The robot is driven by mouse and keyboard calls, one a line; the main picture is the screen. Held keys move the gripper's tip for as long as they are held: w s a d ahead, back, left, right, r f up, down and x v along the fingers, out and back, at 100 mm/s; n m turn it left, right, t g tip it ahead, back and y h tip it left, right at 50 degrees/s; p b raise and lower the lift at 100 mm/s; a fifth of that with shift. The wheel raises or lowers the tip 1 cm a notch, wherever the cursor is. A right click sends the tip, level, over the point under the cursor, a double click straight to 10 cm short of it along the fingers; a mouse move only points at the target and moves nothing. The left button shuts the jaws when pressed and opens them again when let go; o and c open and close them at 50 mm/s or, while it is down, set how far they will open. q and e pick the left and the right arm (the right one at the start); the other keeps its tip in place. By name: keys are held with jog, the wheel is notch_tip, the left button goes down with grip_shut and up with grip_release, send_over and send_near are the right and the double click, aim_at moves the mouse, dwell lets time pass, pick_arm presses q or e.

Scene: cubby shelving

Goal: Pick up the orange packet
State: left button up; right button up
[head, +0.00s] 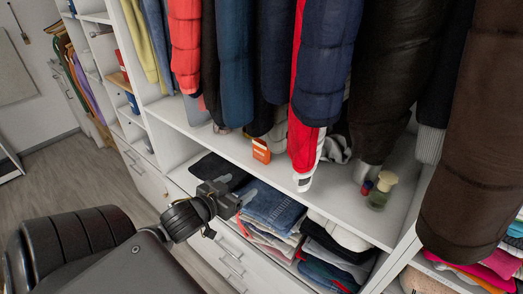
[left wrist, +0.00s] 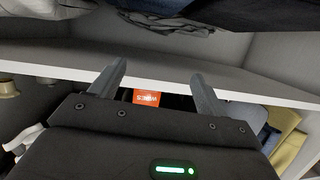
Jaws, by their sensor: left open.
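The orange packet (head: 261,150) stands on the white middle shelf (head: 205,133), near its front edge and beneath the hanging clothes. My left gripper (head: 231,206) is open and empty, in front of the cubby and lower in the picture than the packet, clearly apart from it. In the left wrist view, which looks upside down, the packet (left wrist: 146,98) shows beyond the shelf edge between the bases of the two gripper fingers (left wrist: 159,72). Its lettering is inverted, and its lower part in the picture is hidden by the gripper body. My right gripper is not in view.
Folded jeans (head: 270,206) and other clothes fill the compartment below the shelf. A red and white sleeve (head: 303,150) hangs right of the packet. A small bottle with a beige cap (head: 382,188) stands farther right. The shelf is bare left of the packet.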

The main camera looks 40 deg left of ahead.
aim_at(258, 148)
pick_arm(q)
notch_tip(258, 148, up, 9)
jog(key=w+m+t+h, duration=0.1)
jog(key=w+t+h, duration=0.1)
jog(key=t, duration=0.1)
jog(key=w+b, duration=0.2)
jog(key=b, duration=0.1)
jog(key=w+f+b, duration=0.1)
jog(key=w+b, duration=0.1)
jog(key=b, duration=0.1)
jog(key=shift+w+f, duration=0.15)
jog(key=shift+w, duration=0.2)
jog(key=shift+w+b, duration=0.2)
jog(key=shift+b, duration=0.3)
jog(key=shift+w+r, duration=0.1)
jog(key=shift+r, duration=0.25)
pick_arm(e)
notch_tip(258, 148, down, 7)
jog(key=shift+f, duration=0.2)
pick_arm(q)
jog(key=shift+w, duration=0.1)
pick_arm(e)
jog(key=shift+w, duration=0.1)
